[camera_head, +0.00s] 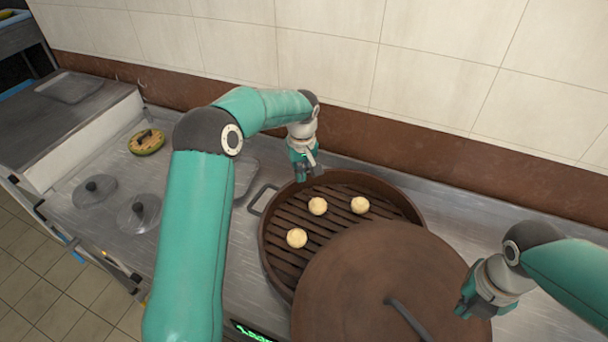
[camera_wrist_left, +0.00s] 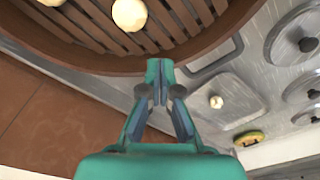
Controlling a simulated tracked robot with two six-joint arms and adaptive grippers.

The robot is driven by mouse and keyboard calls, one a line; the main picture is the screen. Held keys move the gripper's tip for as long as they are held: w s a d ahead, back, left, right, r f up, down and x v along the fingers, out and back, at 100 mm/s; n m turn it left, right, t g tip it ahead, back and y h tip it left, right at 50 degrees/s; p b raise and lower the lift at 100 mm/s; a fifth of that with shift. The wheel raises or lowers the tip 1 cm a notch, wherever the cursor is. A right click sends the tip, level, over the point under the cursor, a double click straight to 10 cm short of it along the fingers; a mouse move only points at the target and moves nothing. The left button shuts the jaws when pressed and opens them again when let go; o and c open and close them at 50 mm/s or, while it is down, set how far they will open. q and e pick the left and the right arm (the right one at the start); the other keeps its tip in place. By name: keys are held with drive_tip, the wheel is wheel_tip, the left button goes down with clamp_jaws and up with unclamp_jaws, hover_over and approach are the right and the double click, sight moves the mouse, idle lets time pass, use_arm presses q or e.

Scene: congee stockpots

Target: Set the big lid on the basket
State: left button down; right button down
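The basket (camera_head: 266,246) is a round brown steamer with a slatted floor and three pale buns (camera_head: 317,205) showing; its rim is also in the left wrist view (camera_wrist_left: 100,62). The big lid (camera_head: 350,275), a brown disc with a dark bar handle (camera_head: 408,320), overlaps the basket's near right part. I cannot tell if it rests there or is raised. My left gripper (camera_head: 303,175) is at the basket's far left rim. Its fingertips meet in the left wrist view (camera_wrist_left: 160,66), with nothing visible between them. My right gripper (camera_head: 472,305) is by the lid's right edge; its fingers are unclear.
Left of the basket are a metal side handle (camera_head: 258,198), a grey rectangular lid (camera_head: 245,176) and round metal lids (camera_head: 95,190). A yellow-green round object (camera_head: 147,142) lies farther back. The tiled wall (camera_head: 330,60) stands behind. Counter is free at the right (camera_head: 470,205).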

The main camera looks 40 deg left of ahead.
use_arm(q)
drive_tip(key=shift+w+a+p, duration=0.2)
drive_tip(key=shift+a+p, duration=0.05)
drive_tip(key=shift+a, duration=0.3)
drive_tip(key=shift+w+a+p, duration=0.15)
drive_tip(key=shift+a+p, duration=0.1)
drive_tip(key=shift+a, duration=0.3)
use_arm(e)
drive_tip(key=shift+d+r, duration=0.2)
drive_tip(key=shift+r, duration=0.4)
